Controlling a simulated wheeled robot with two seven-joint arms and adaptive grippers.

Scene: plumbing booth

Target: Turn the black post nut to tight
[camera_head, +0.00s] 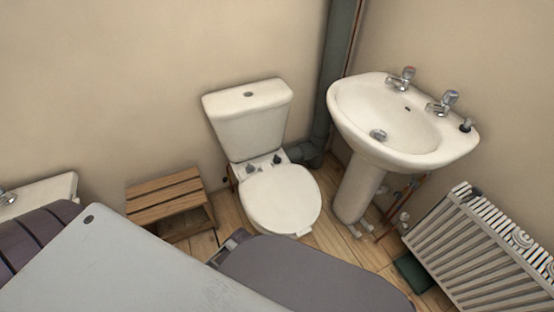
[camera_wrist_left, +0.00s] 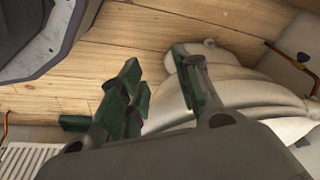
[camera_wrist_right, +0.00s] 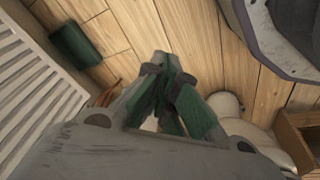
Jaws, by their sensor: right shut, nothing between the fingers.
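In the head view two small dark fittings, one on the left (camera_head: 250,169) and one on the right (camera_head: 277,160), stand at the back of the white toilet seat (camera_head: 283,199). I cannot tell which, if either, is the black post nut. A small black piece (camera_head: 466,125) sits on the sink's right rim. Neither gripper shows in the head view. My left gripper (camera_wrist_left: 155,85) is open and empty, with white porcelain beyond its right finger. My right gripper (camera_wrist_right: 167,62) is shut and empty, its fingertips together over the wooden floor. No nut shows clearly in either wrist view.
The sink (camera_head: 400,118) stands on a pedestal right of the toilet, with pipes beside it. A white radiator (camera_head: 485,255) and a dark green box (camera_head: 412,272) are at the lower right. A wooden stool (camera_head: 168,198) is left of the toilet. My grey arm parts cover the lower left.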

